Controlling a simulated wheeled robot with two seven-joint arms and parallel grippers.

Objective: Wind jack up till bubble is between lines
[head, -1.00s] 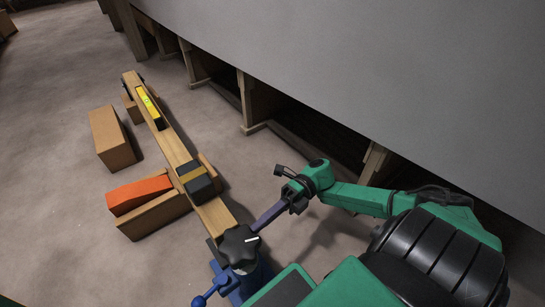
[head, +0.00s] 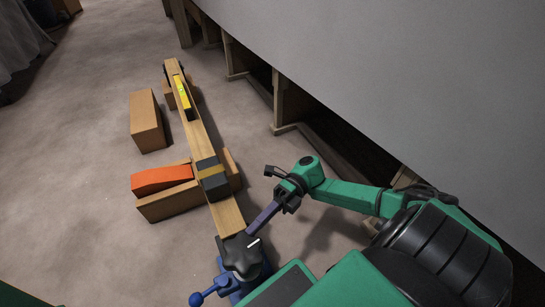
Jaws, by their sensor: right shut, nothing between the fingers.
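A blue jack (head: 243,286) with a black lobed knob (head: 238,257) stands at the bottom middle, at the near end of a long wooden beam (head: 229,213). A white line marks the knob. A yellow level (head: 182,92) lies on the far part of the beam. Its bubble is too small to read against its lines. My right gripper (head: 254,227) is shut and empty, its purple fingers pointing down at the knob's upper right edge. I cannot tell if they touch it. My left gripper is out of view.
A dark block with a tan band (head: 211,177) sits on the beam. A cardboard-coloured box (head: 147,121) stands farther off. A big grey hull (head: 400,80) on wooden supports fills the right. Floor at left is clear.

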